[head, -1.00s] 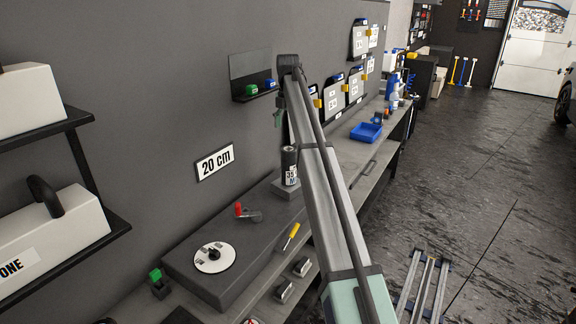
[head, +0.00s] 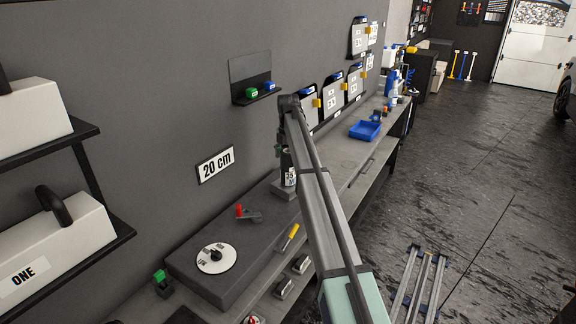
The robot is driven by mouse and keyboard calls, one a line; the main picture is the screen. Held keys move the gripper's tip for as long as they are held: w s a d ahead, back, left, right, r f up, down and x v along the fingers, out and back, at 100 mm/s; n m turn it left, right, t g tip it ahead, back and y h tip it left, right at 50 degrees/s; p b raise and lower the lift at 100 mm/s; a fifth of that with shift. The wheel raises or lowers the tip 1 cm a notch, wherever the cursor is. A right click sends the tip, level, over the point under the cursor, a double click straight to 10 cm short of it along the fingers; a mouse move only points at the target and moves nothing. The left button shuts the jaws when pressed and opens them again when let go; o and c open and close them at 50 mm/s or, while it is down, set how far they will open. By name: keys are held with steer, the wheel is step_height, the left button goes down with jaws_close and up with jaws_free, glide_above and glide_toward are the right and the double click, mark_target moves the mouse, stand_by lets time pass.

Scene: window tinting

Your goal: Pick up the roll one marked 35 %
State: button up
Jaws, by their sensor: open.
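The dark roll (head: 289,176) stands upright on a small grey block (head: 284,191) at the wall side of the bench. Its white label is partly hidden by my arm; the marking looks like 35, but the rest is not readable. My gripper (head: 281,151) hangs from the end of my arm at the top of the roll, seen small and partly covered by the arm. It is open. I cannot tell whether its fingers are around the roll or just beside it.
A wall shelf (head: 254,93) with green and blue items is near my gripper. A blue tray (head: 365,130) lies further along the bench.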

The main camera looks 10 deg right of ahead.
steer(key=shift+f, duration=0.45)
steer(key=c, duration=1.5)
steer(key=shift+r, duration=0.1)
